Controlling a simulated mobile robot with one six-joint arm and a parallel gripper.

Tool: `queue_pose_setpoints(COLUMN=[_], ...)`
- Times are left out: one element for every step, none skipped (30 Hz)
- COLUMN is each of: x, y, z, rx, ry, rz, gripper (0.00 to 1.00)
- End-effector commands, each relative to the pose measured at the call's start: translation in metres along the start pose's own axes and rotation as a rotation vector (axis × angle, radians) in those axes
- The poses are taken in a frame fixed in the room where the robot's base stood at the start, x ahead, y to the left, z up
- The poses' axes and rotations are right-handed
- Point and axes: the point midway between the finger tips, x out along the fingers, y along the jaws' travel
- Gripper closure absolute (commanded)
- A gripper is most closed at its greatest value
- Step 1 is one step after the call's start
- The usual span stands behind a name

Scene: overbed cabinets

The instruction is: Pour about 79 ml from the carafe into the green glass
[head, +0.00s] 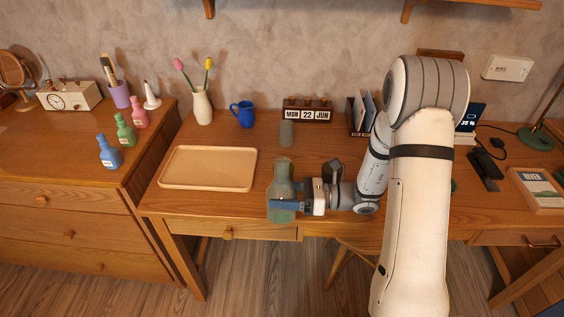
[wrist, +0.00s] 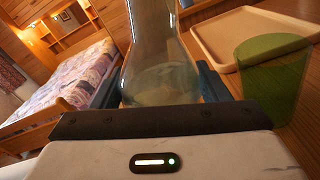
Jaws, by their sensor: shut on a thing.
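My gripper (head: 284,203) is shut around the body of the clear, greenish carafe (head: 281,188), which stands upright at the front edge of the desk. In the wrist view the carafe (wrist: 160,65) rises between the jaws, with a pale clear liquid low inside. I cannot tell whether its base touches the desk. The translucent green glass (wrist: 272,75) stands to the right of the carafe in the wrist view, close but apart.
A wooden tray (head: 208,168) lies left of the carafe. Behind are a white vase (head: 202,105), a blue mug (head: 242,114) and a date block (head: 307,110). A file holder (head: 358,115) stands near my arm. Desk between tray and carafe is clear.

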Motion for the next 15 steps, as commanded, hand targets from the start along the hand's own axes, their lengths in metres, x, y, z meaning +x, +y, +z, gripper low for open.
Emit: queue_pose_setpoints(x=[0.0001, 0.0001, 0.0001, 0.0002, 0.0002, 0.0002, 0.0003, 0.0003, 0.0004, 0.0004, 0.0004, 0.0004, 0.0005, 0.0005, 0.0005], y=[0.0009, 0.0001, -0.0007, -0.0012, -0.0016, -0.0021, -0.0025, -0.0029, -0.004, -0.0047, -0.0054, -0.0064, -0.0071, -0.0079, -0.0085], z=[0.005, 0.0046, 0.0044, 0.0045, 0.0047, 0.0052, 0.0054, 0.0055, 0.0049, 0.0048, 0.005, 0.0052, 0.0054, 0.0054, 0.005], rx=[0.029, 0.048, 0.075, 0.094, 0.113, 0.139, 0.158, 0.179, 0.205, 0.224, 0.244, 0.268, 0.288, 0.307, 0.333], ry=[-0.001, -0.001, -0.001, -0.001, -0.001, -0.001, -0.001, -0.001, -0.001, -0.001, -0.001, -0.001, -0.001, -0.001, -0.001], rz=[0.001, 0.001, 0.001, 0.001, 0.001, 0.002, 0.002, 0.002, 0.002, 0.002, 0.002, 0.002, 0.002, 0.003, 0.003], gripper=[0.75, 0.75, 0.75, 0.75, 0.75, 0.75, 0.75, 0.75, 0.75, 0.75, 0.75, 0.75, 0.75, 0.75, 0.75])
